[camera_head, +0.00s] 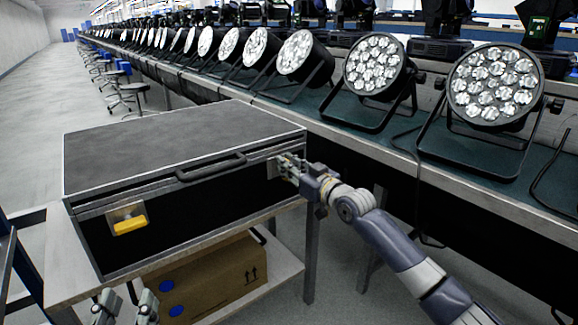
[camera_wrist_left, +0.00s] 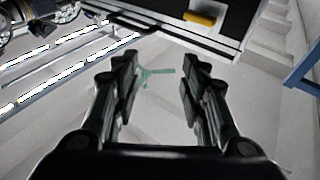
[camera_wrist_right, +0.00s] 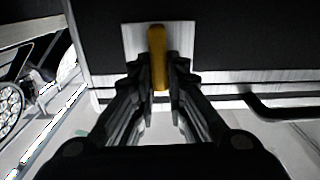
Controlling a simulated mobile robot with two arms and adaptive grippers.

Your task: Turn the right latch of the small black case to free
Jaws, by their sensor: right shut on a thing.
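The small black case (camera_head: 185,150) sits closed on a bench, with silver edges and a dark handle at the front. Its left latch (camera_head: 129,223) is a yellow handle on a metal plate and lies about level. The right latch is mostly hidden behind my right gripper (camera_head: 288,168) in the head view. In the right wrist view the right latch's yellow handle (camera_wrist_right: 157,55) stands along the picture's vertical, across its metal plate (camera_wrist_right: 135,42). My right gripper is shut on that handle's end. My left gripper (camera_wrist_left: 155,70) is open and empty, low in front of the bench.
The case handle (camera_head: 212,167) lies between the latches. A cardboard box (camera_head: 215,280) stands on the shelf under the case. A long table (camera_head: 345,130) with many round lamps (camera_head: 375,65) runs along the right, close to my right arm.

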